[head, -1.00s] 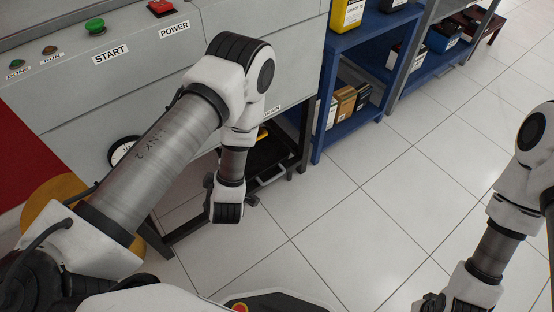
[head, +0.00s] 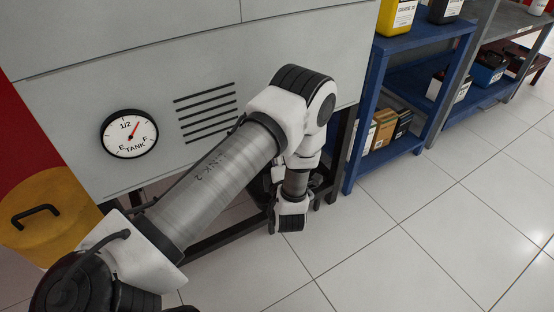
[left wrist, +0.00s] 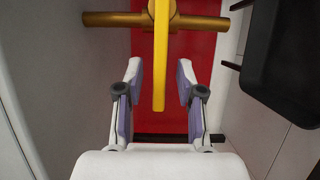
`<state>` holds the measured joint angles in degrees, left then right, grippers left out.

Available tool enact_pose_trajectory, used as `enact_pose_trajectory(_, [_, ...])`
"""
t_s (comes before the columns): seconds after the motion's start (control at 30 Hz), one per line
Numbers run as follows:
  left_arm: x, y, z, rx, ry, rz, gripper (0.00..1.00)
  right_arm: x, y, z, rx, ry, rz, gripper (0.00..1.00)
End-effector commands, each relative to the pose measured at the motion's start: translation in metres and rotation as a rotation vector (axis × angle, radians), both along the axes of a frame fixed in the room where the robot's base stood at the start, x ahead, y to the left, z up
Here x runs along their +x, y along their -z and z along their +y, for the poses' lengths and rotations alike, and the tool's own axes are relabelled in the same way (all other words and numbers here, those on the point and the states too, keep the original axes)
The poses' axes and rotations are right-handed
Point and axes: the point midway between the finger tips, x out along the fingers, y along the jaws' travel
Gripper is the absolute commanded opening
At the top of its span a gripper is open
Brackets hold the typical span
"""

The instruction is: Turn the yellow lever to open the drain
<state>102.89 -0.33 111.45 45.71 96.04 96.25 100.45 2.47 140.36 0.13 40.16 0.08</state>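In the left wrist view the yellow lever (left wrist: 160,60) runs down from a brass pipe fitting (left wrist: 110,20). My left gripper (left wrist: 160,82) is open, with one finger on each side of the lever's lower part. Gaps show between both fingers and the lever, so it is not gripped. In the head view my left arm reaches to the lower edge of the grey machine (head: 160,80) and hides the lever and the fingers. My right gripper is not in view.
A round tank gauge (head: 129,133) on the machine has its red needle pointing up. A yellow container (head: 60,225) with a black handle stands at the left. A blue shelf (head: 418,50) stands to the right. A black object (left wrist: 285,65) is right of the lever. Floor at right is clear.

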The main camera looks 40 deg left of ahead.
Motion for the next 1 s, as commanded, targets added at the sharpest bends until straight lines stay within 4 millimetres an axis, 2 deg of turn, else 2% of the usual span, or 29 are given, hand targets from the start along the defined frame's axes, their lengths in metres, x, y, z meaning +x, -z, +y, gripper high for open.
enact_pose_trajectory(0.2, [0.001, -0.001, 0.001, 0.000, 0.001, 0.001, 0.38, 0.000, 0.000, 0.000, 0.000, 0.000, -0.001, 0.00])
enact_pose_trajectory(0.27, [0.001, 0.000, 0.001, 0.000, 0.001, 0.001, 0.16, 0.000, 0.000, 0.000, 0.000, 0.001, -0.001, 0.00])
enact_pose_trajectory(0.3, [0.001, 0.000, 0.001, 0.000, 0.001, 0.001, 0.02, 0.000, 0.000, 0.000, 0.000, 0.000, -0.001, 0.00])
enact_pose_trajectory(0.33, [0.001, 0.000, 0.001, 0.000, 0.001, 0.001, 0.00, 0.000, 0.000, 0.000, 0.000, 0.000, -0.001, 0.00])
enact_pose_trajectory(0.67, [0.001, -0.002, 0.001, 0.004, 0.001, 0.012, 0.00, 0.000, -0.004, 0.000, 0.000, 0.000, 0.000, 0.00])
enact_pose_trajectory(0.87, [0.001, -0.010, 0.000, 0.027, 0.001, 0.068, 0.00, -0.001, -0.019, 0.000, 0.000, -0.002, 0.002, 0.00])
enact_pose_trajectory(1.0, [0.001, -0.017, 0.000, 0.057, 0.001, 0.142, 0.00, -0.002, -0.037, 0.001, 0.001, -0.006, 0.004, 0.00])
